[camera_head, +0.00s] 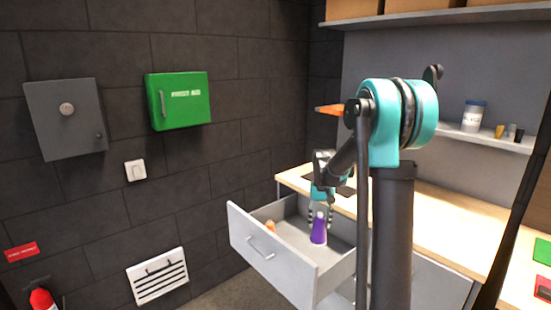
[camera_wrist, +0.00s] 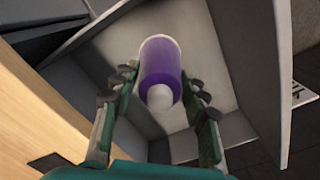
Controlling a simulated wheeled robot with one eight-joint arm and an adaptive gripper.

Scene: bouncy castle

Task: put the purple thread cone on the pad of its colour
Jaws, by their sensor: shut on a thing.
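The purple thread cone (camera_head: 319,229) stands roughly upright inside the open grey drawer (camera_head: 275,262), towards its right side. My gripper (camera_head: 322,212) reaches down from above and is shut on the cone. In the wrist view the cone (camera_wrist: 161,72), with its pale tip towards the camera, sits between the two fingers of my gripper (camera_wrist: 160,88). Whether the cone touches the drawer floor I cannot tell. I see no purple pad.
A small orange thing (camera_head: 270,228) is in the drawer's left part. The wooden worktop (camera_head: 440,222) lies right of and behind the drawer. A green pad-like square (camera_head: 543,250) and a red one (camera_head: 543,288) are at the far right. A shelf (camera_head: 470,136) hangs above.

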